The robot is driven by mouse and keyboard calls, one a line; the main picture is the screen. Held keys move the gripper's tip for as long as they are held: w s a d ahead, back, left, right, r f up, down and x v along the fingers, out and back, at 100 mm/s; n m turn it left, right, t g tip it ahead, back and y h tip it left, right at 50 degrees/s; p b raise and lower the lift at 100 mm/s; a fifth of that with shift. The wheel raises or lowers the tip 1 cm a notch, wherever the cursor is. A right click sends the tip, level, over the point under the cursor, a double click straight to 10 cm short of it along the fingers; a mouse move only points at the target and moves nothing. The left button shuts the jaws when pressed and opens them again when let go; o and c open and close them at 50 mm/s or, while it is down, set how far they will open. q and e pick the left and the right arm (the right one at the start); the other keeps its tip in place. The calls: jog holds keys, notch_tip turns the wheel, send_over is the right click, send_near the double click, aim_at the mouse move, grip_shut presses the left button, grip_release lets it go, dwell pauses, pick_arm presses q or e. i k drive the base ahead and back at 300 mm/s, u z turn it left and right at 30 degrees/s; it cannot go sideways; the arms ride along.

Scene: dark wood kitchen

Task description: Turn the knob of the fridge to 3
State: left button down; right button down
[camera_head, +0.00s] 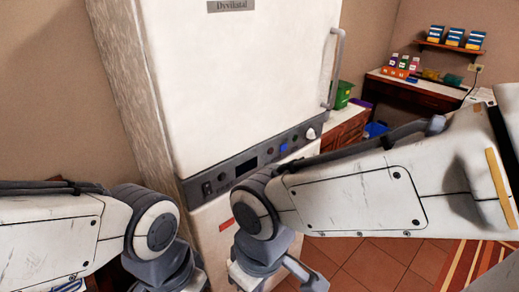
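The white fridge (235,80) stands in the middle of the head view, with a dark control panel (222,178) across its front below the upper door. A round white knob (311,133) sits at the right end of the panel. The number it points to is too small to read. My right arm crosses in front, below the panel. Its gripper (275,280) hangs low before the lower fridge front, apart from the knob, with the fingertips cut off by the bottom edge. My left gripper (178,282) is at the bottom edge, left of the fridge's lower front, mostly cut off.
A vertical grey door handle (335,68) sticks out on the fridge's right side, above the knob. Behind at the right are a wooden counter (425,88) with coloured items and a wall shelf (450,47) with blue boxes. Tiled floor (370,265) shows at the lower right.

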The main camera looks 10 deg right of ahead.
aim_at(310, 134)
jog(key=k, duration=1.3)
jog(key=z, duration=0.65)
jog(key=i, duration=0.6)
jog(key=z, duration=0.8)
jog(key=i, duration=0.65)
jog(key=u, duration=0.6)
jog(key=i, duration=0.7)
jog(key=u, duration=0.6)
